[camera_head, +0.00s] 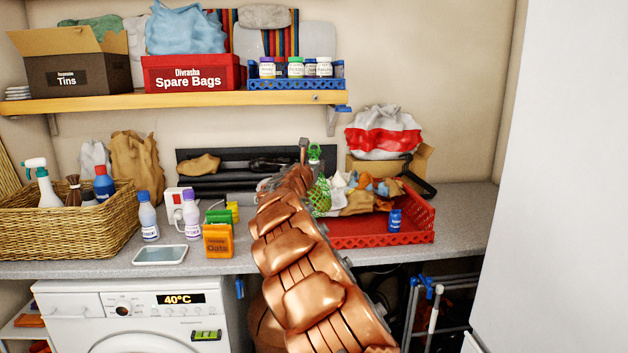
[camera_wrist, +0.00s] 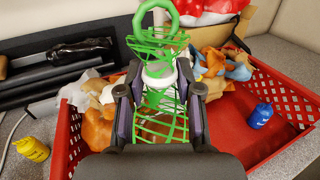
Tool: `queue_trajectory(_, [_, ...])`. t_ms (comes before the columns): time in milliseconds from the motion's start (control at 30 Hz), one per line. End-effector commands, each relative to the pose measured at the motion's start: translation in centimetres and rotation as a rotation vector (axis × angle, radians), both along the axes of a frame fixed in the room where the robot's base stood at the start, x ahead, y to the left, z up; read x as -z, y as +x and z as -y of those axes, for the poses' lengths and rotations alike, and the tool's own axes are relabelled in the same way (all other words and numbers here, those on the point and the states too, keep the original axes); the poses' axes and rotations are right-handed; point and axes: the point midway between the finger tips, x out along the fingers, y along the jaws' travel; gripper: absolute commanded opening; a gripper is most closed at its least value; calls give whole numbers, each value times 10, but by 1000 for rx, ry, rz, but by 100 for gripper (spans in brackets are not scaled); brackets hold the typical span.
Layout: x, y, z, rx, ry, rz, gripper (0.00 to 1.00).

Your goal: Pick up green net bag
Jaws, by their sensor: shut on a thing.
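The green net bag (camera_wrist: 160,92) has a ring handle at its top and something white inside it. In the wrist view it stands between the two fingers of my gripper (camera_wrist: 160,95), which is shut on it. The bag is over the red basket (camera_wrist: 280,92); I cannot tell whether its lower end touches what lies there. In the head view the net bag (camera_head: 319,195) shows at the end of my copper-coloured arm, beside the left part of the basket. My arm hides most of my gripper there.
Crumpled cloths (camera_head: 362,192) and a blue bottle (camera_head: 394,220) lie in the red basket. A red-and-white bag (camera_head: 384,135) stands behind. Dark rolls (camera_head: 205,188) lie at the back left. A shelf (camera_head: 180,100) hangs above.

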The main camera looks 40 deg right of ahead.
Motion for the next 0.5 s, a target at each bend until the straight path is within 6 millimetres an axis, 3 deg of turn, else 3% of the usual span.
queue_trajectory(33, [-14, 1, -1, -2, 2, 6, 0])
queue_trajectory(300, [-61, 1, -1, -2, 0, 4, 0])
queue_trajectory(500, [-84, 1, -1, -2, -1, 4, 0])
